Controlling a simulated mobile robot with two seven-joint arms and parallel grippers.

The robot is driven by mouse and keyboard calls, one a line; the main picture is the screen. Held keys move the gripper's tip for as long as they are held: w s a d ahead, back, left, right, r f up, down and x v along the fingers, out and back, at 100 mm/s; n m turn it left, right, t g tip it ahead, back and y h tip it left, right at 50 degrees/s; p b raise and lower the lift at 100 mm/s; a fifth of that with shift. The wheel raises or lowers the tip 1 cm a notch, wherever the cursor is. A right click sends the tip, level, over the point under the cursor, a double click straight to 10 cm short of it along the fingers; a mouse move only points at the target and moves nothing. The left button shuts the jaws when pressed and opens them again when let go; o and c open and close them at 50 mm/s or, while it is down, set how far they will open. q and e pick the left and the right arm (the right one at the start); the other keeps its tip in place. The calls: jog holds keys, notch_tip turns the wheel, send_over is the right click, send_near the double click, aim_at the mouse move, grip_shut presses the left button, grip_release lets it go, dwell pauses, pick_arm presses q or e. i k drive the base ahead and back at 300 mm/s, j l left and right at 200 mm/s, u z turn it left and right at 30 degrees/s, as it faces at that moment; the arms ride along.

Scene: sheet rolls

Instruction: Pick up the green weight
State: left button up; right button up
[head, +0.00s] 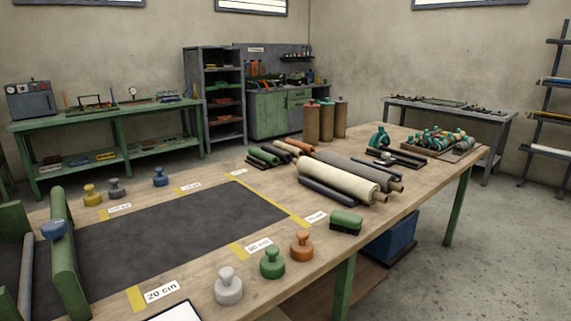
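The green weight (272,264) stands upright near the front edge of the wooden table, a squat round body with a knob on top. A light grey weight (228,287) stands to its left and nearer me. An orange weight (302,247) stands to its right and a little farther back. The three are apart from each other. Neither of my grippers is in view.
The wooden table (380,215) carries a dark mat (170,235) with yellow marks and labels. A green brush (346,221) lies right of the orange weight. Rolls (335,180) lie behind it. Yellow, grey and blue weights (160,177) stand along the far side.

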aim_at(272, 264)
jog(key=i+l+u, duration=0.1)
jog(key=u, duration=0.35)
jog(key=l+u, duration=0.25)
jog(key=u, duration=0.2)
jog(key=i+l+u, duration=0.2)
jog(key=l, duration=0.2)
jog(key=l+u, duration=0.2)
jog(key=l, duration=0.15)
jog(key=l+u, duration=0.1)
jog(key=l, duration=0.7)
jog(key=k, duration=0.05)
